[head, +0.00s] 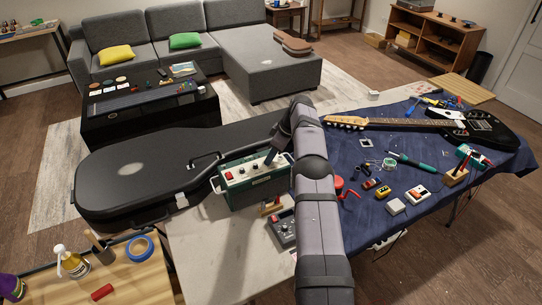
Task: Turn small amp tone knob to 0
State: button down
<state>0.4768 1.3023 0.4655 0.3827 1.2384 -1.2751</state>
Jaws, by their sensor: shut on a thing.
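The small amp (262,192) is a green box with a pale top panel. It stands on the pale table, in front of the black guitar case. Its panel carries a red part at the left and small dark knobs (254,167). My gripper (269,163) points down at the right half of this panel and is shut on a knob there. The fingertips hide that knob, so its pointer and setting cannot be read. I cannot tell from its label which knob it is.
The black guitar case (150,165) lies close behind and left of the amp. A dark pedal (283,232) and a small wooden-handled item (271,207) sit in front. A blue cloth (350,215) with tools and a black guitar (475,127) spreads to the right.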

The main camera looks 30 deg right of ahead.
dwell(0.3)
jog(key=c, duration=1.7)
grip_release()
jog(key=shift+r, duration=0.1)
jog(key=shift+b+v, duration=1.05)
jog(key=shift+v, duration=2.55)
jog(key=shift+c, duration=0.3)
